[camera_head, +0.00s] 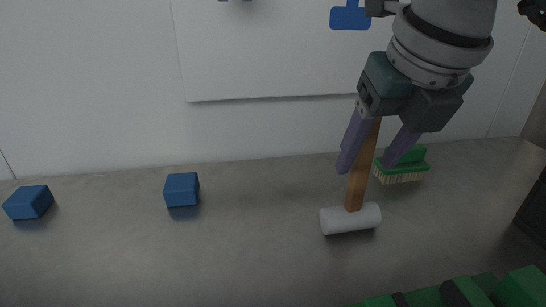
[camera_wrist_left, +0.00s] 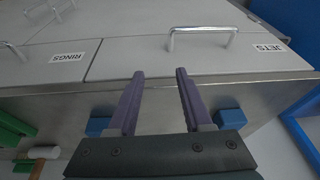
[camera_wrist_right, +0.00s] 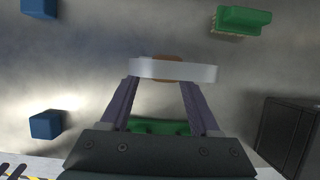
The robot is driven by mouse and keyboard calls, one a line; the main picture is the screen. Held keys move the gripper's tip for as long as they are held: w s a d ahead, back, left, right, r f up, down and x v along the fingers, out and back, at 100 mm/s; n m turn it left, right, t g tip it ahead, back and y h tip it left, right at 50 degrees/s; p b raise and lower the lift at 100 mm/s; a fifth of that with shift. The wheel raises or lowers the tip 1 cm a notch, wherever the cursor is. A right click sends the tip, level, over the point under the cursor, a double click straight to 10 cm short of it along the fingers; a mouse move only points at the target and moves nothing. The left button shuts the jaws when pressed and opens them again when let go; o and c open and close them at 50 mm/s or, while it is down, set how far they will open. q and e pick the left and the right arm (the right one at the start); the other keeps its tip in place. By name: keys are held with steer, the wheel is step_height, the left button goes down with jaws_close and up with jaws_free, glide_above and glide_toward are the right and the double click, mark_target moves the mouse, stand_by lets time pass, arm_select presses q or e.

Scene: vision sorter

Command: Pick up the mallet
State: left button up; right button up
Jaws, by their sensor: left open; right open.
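The mallet has a white cylindrical head (camera_head: 350,219) and a brown wooden handle (camera_head: 358,182). The head rests on the grey table and the handle rises from it, appearing upright. My right gripper (camera_head: 368,168) is open, fingers pointing down; in the head view the handle passes between its fingers, partly hidden by them. In the right wrist view the white head (camera_wrist_right: 172,71) crosses just past the fingertips (camera_wrist_right: 158,82), and only a small brown patch of handle shows. I cannot tell whether the fingers touch it. My left gripper (camera_wrist_left: 156,74) is open and empty; the mallet head (camera_wrist_left: 44,152) shows lower left there.
A green brush (camera_head: 401,165) sits close behind the mallet. Two blue cubes (camera_head: 181,189) (camera_head: 28,202) stand to the left. Green objects (camera_head: 440,293) lie at the front edge, and a dark box (camera_head: 535,210) stands at the right. The table between cubes and mallet is clear.

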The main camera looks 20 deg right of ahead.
mark_target(366, 164)
steer(key=x, duration=0.3)
steer(key=shift+f, duration=0.15)
steer(key=shift+c, duration=0.3)
jaws_close()
steer(key=shift+w, duration=0.1)
stand_by(0.8)
